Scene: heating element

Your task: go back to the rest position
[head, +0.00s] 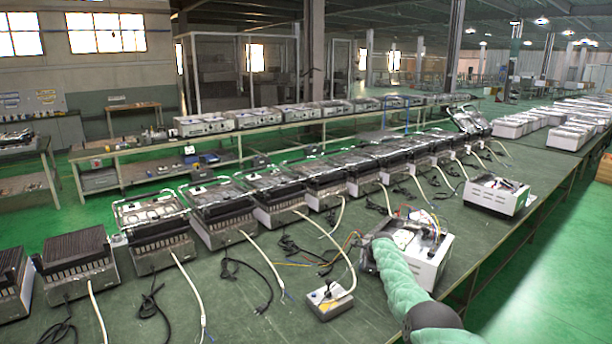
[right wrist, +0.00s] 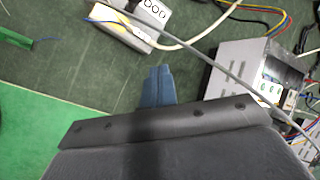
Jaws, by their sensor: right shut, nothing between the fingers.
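My right arm, in a green sleeve, reaches in from the bottom right in the head view, over the left part of an open white heating unit (head: 432,262) with wires on top. The right gripper's fingers are hard to make out there. In the right wrist view my right gripper (right wrist: 159,68) has its blue fingertips together with nothing between them, above the green bench. The open unit (right wrist: 235,75) is to its right, and a small socket box (right wrist: 125,22) is above it, both apart from the fingers. My left gripper is not in view.
A row of heating units (head: 160,258) with white cables stands along the green bench. The socket box (head: 328,302) lies left of my arm, and another open unit (head: 496,196) stands farther right. Loose cables cover the bench's middle. Green floor (head: 555,270) is clear at right.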

